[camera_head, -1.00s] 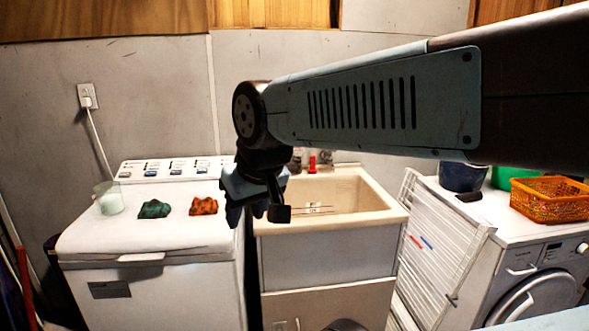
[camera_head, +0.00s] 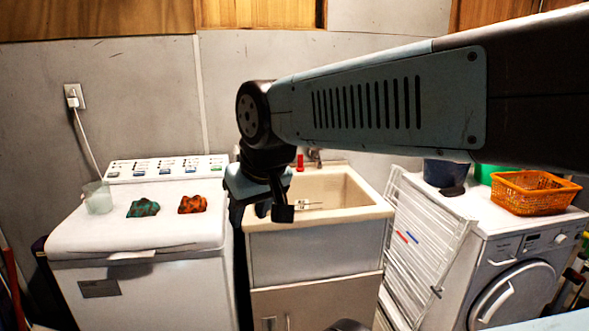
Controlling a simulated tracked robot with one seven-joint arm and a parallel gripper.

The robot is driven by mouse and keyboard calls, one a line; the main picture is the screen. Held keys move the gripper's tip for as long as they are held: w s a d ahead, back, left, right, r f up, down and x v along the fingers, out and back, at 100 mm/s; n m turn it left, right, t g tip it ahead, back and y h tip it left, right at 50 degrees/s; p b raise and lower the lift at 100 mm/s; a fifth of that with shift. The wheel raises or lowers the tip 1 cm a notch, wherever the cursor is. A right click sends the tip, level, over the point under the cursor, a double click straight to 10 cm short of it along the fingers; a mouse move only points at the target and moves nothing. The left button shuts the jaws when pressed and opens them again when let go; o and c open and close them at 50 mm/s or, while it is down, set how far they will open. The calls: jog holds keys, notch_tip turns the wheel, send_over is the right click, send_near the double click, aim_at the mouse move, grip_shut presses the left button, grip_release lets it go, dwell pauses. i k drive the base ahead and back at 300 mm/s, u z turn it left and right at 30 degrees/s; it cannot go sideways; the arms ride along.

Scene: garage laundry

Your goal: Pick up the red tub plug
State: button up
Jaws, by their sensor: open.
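A small upright red object (camera_head: 300,161), which looks like the red tub plug, stands on the back ledge of the cream laundry tub (camera_head: 362,213), beside the tap (camera_head: 316,158). It is too small to make out its exact shape. My gripper (camera_head: 261,212) hangs down at the tub's left front corner, in the picture to the left of and below the red object. Its jaws are open and nothing shows between them. My gripper and wrist hide the tub's left rim and part of the back ledge.
A folded white rack (camera_head: 420,245) leans right of the tub. An orange basket (camera_head: 535,193) sits on the front-loader (camera_head: 510,250).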

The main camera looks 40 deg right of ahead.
aim_at(300, 168)
jog(key=z, duration=0.45)
jog(key=k, duration=1)
jog(key=z, duration=0.5)
jog(key=i, duration=2.2)
jog(key=u, duration=0.1)
